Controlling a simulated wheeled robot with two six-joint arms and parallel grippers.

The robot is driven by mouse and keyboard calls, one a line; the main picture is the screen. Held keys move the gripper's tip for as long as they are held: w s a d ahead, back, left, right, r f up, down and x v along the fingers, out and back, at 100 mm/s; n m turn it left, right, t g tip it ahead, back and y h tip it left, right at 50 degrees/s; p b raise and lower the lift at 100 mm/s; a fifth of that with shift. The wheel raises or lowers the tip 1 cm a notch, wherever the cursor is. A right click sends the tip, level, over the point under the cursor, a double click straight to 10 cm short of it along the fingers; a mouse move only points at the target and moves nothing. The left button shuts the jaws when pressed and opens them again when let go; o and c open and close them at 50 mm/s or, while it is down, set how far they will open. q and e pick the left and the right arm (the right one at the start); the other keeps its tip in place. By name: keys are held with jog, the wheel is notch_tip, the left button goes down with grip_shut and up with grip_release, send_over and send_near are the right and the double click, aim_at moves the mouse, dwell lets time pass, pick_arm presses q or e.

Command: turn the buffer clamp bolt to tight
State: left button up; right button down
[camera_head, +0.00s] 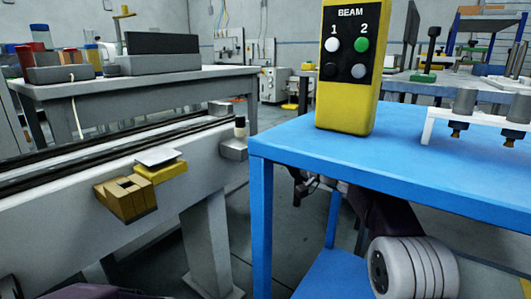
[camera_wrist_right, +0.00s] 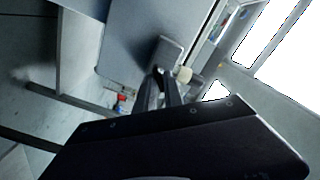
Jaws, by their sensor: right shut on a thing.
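A grey block (camera_head: 233,149) sits at the near end of the conveyor, with a small dark post with a pale top (camera_head: 239,126) on it. A grey block with a pale knob (camera_wrist_right: 184,74) also shows just beyond my fingers in the right wrist view. I cannot tell for sure which part is the clamp bolt. My right gripper (camera_wrist_right: 163,84) has its dark fingers close together; what is between them is too small and dark to make out. It also shows below the blue table's edge in the head view (camera_head: 306,185), right of the block and apart from it. My left gripper is out of view.
The blue table (camera_head: 400,160) stands above and beside my right arm, with a yellow BEAM button box (camera_head: 346,100) on it. A white bracket with bolts (camera_head: 430,130) is at right. The conveyor (camera_head: 195,175) carries a brass-coloured block (camera_head: 125,198). A gap separates conveyor and table.

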jog(key=shift+m+p, duration=0.4)
jog(key=shift+m, duration=1.3)
jog(key=c, duration=1.5)
grip_release()
jog(key=shift+p+v, duration=1.35)
jog(key=shift+v, duration=3.2)
